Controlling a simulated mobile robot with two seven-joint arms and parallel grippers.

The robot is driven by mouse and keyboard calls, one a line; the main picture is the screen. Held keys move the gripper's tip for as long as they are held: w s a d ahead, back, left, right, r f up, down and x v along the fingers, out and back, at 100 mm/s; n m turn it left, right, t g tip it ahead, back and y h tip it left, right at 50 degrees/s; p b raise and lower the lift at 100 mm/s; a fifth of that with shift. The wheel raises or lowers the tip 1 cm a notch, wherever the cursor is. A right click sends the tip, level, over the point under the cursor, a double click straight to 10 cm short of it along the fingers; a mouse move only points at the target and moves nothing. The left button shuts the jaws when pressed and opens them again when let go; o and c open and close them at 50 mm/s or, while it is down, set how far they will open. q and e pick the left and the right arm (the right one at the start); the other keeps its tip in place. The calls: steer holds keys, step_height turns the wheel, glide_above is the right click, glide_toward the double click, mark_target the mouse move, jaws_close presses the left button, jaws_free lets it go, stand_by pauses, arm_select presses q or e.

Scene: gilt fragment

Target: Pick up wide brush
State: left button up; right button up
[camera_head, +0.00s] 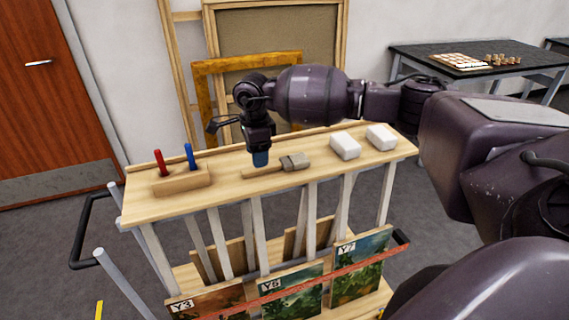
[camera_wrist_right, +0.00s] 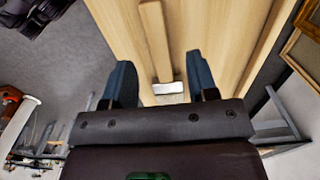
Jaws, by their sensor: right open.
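The wide brush (camera_head: 293,162) lies flat on the wooden top of the cart, with its pale handle pointing left and its broad grey-beige head to the right. My right gripper (camera_head: 261,158) points down above the brush handle, with blue fingertips. In the right wrist view the fingers stand apart, and the gap between them (camera_wrist_right: 161,80) is empty. The brush handle (camera_wrist_right: 155,38) and its light metal band show beyond and between the fingertips; the rest of the head is largely hidden behind the gripper body. My left gripper is not in view.
On the wooden cart top (camera_head: 225,160), a wooden holder (camera_head: 181,181) with a red and a blue tool stands left. Two white blocks (camera_head: 345,146) (camera_head: 381,137) lie right. Picture frames (camera_head: 200,110) lean behind. Paintings (camera_head: 292,294) stand on the lower shelf.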

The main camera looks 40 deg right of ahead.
mark_target(275, 167)
step_height(275, 167, down, 4)
steer(key=shift+s+d+f+p, duration=0.1)
steer(key=shift+d+f+p, duration=0.05)
steer(key=shift+p, duration=0.15)
jaws_close()
